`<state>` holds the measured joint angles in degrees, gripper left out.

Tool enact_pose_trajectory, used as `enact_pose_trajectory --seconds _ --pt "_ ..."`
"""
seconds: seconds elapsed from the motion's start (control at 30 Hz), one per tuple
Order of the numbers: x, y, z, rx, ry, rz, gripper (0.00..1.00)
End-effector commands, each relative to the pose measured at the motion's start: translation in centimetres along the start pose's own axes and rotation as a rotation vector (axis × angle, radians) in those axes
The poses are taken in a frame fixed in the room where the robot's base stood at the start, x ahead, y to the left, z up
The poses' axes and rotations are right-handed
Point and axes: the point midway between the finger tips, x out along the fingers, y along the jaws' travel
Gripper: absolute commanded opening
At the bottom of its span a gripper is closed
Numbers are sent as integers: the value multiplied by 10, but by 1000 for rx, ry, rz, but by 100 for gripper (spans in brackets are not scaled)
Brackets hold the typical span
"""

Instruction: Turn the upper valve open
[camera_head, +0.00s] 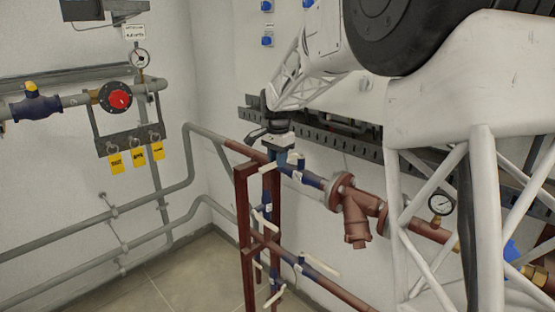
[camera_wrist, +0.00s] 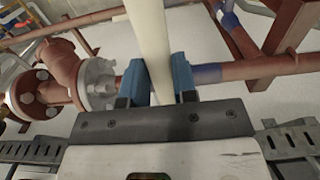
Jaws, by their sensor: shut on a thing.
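The upper valve has a blue body (camera_head: 309,179) on the brown pipe, between a red stand and a flange. Its cream lever handle (camera_wrist: 150,40) runs between my fingers in the wrist view, crossing the pipe at a steep angle. A blue part of the pipe line (camera_wrist: 208,73) shows beside the right finger. My gripper (camera_wrist: 158,82) is shut on the handle with its two blue fingertips, one on each side. In the head view my gripper (camera_head: 283,157) is at the handle, beside the stand top. The near end of the handle is hidden by my gripper.
A brown flanged strainer (camera_head: 356,215) is right of the valve, with a gauge (camera_head: 441,204) further right. The red stand (camera_head: 243,225) is close by. A lower valve (camera_head: 300,269) has its own cream lever. A slotted rail (camera_head: 340,142) runs along the wall.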

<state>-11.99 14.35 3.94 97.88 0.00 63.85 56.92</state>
Motion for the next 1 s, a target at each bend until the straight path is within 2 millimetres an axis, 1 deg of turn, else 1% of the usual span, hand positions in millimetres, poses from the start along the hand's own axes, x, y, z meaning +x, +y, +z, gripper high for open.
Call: enact_pose_trajectory --seconds 0.27,0.47,0.77,1.0 --pt "-1 6 0 -44 1 -1 0" --pt "-1 18 -1 -138 1 -1 0" --pt "-1 45 -9 -372 1 -1 0" --pt "-1 68 -22 -589 1 0 0"
